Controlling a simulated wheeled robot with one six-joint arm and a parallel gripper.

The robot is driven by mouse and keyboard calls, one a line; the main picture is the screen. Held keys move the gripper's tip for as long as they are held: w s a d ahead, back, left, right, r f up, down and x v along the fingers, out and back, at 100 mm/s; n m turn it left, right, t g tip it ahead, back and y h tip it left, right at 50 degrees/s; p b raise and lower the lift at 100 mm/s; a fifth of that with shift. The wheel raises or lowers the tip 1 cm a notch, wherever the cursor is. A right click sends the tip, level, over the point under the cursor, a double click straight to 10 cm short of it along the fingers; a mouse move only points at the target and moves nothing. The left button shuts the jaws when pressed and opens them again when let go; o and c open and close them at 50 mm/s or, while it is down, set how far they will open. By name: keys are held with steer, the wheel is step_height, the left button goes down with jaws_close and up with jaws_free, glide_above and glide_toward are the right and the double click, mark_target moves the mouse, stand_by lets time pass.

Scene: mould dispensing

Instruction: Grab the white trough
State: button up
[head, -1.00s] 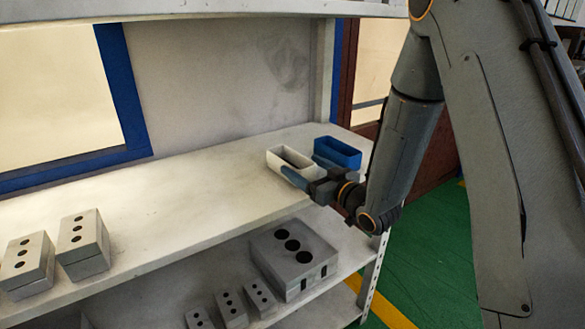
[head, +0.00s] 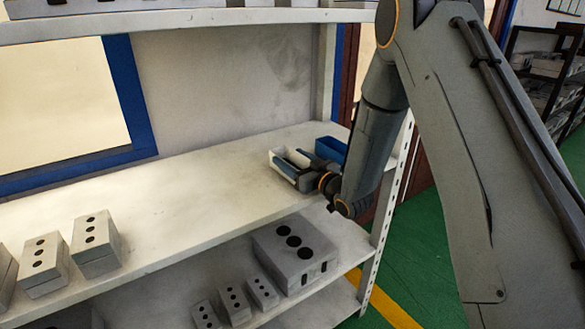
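The white trough (head: 275,153) stands on the upper shelf near its right end. My gripper (head: 285,158) reaches over it from the front right, with its two fingers apart and pointing to the back left. The fingers and the gripper's body hide much of the trough's front and right side. I cannot tell whether the fingers touch its walls or how deep they sit. The trough appears to rest on the shelf.
A blue trough (head: 329,146) stands just right of the white one, partly hidden by my arm. Several grey blocks with holes (head: 95,243) stand at the left of the upper shelf (head: 190,195). A larger block with three holes (head: 296,250) sits on the lower shelf. The upper shelf's middle is clear.

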steer(key=c, duration=0.7)
steer(key=shift+o, duration=0.3)
steer(key=shift+r, duration=0.2)
